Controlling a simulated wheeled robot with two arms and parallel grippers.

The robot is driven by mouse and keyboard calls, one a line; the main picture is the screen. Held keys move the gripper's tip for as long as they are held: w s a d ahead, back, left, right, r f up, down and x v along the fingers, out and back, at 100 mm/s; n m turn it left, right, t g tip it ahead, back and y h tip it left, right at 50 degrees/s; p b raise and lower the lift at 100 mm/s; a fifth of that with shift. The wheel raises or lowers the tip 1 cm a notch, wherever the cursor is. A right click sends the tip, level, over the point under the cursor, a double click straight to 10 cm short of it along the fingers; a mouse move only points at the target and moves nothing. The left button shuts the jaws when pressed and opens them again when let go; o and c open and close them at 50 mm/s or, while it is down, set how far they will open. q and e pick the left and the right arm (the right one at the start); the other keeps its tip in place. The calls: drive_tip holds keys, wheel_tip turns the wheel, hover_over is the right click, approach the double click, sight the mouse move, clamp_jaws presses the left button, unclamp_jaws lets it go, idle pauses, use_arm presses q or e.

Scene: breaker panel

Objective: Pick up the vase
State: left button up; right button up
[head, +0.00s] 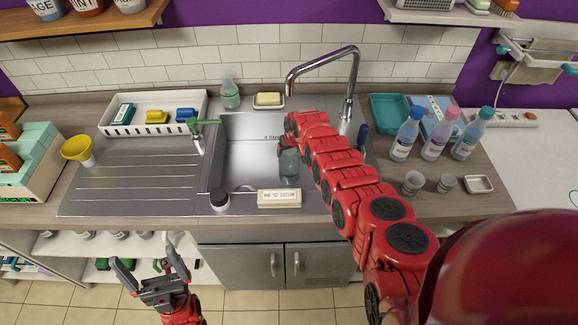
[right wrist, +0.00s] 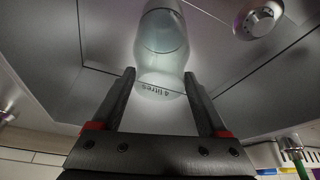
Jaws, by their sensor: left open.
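The vase, a pale grey-green translucent vessel (head: 289,166), stands in the sink (head: 240,150), partly covered by my right arm in the head view. In the right wrist view the vase (right wrist: 163,45) lies just past the fingertips, in line with the gap between them. My right gripper (right wrist: 159,76) is open, with a finger towards either side of the vase and no clear contact. My left gripper (head: 151,275) is open and empty, low in front of the counter at the left.
A faucet (head: 345,100) rises behind the sink. A dark round knob-like item (head: 220,200) and a cream labelled block (head: 279,198) sit at the front edge. Bottles (head: 433,140) and small cups (head: 412,183) stand right. The drainboard (head: 130,190) is mostly clear.

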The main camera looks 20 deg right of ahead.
clamp_jaws()
drive_tip(key=shift+w+r, duration=0.1)
idle(0.5)
